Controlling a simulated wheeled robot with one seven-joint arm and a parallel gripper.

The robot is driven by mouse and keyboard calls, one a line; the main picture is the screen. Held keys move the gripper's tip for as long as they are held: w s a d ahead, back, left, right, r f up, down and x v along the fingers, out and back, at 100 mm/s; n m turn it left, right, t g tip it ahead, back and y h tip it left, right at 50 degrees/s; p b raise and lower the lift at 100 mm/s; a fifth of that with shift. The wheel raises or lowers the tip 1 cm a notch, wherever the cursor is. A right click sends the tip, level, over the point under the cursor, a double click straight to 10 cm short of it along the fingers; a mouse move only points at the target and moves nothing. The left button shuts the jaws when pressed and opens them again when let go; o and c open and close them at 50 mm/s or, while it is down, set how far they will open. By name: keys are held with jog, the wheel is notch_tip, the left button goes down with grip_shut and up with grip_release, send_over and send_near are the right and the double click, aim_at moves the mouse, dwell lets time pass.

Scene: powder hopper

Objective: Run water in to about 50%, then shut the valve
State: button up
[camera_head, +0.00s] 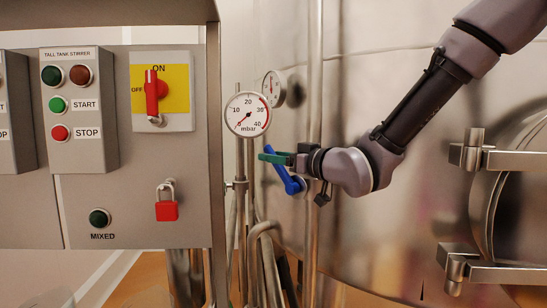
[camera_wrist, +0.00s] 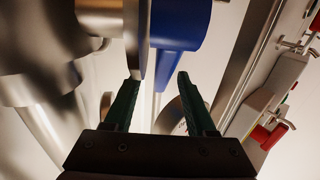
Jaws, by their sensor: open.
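A blue valve lever (camera_head: 280,168) slants on pipework beside the steel tank, its upper end to the left and its lower end to the right. In the wrist view the blue lever (camera_wrist: 180,35) is large, just beyond my fingertips. My gripper (camera_head: 266,157) has green fingers, is open, and is at the lever's upper part. In the wrist view its fingertips (camera_wrist: 158,76) stand apart on either side of the lever's near end; contact cannot be told. No water or percent reading shows.
A mbar dial (camera_head: 246,114) hangs above the lever, its needle towards the lower left. A second dial (camera_head: 273,88) is behind it. The stirrer panel (camera_head: 78,110), red-handled switch (camera_head: 152,95) and red padlock (camera_head: 166,210) are left. Vertical pipes (camera_head: 314,90) crowd the lever. Tank hinges (camera_head: 466,155) are right.

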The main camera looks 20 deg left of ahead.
jog(key=shift+w+a, duration=0.2)
jog(key=shift+a, duration=0.25)
jog(key=shift+c, duration=0.3)
grip_shut()
dwell(0.9)
